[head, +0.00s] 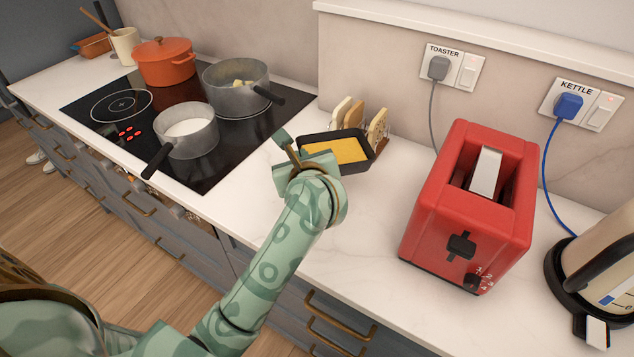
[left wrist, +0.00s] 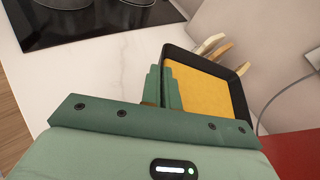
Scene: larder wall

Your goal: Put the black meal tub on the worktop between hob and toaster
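The black meal tub (head: 370,155) is a shallow black tray with yellow meal in it. It is over the white worktop (head: 390,203), between the hob (head: 217,170) and the red toaster (head: 465,205). My left gripper (head: 296,150) is at the tub's left side. In the left wrist view the two fingers (left wrist: 161,88) are close together at the tub's left wall, one outside and one over the yellow meal (left wrist: 205,95). They look shut on that wall. I cannot tell whether the tub's base touches the worktop. My right gripper is out of view.
A toast rack with bread slices (head: 360,120) stands right behind the tub. Pans (head: 188,130) and an orange pot (head: 164,62) are on the hob. A kettle (head: 600,265) stands at far right. Worktop is clear in front of the tub and toward the toaster.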

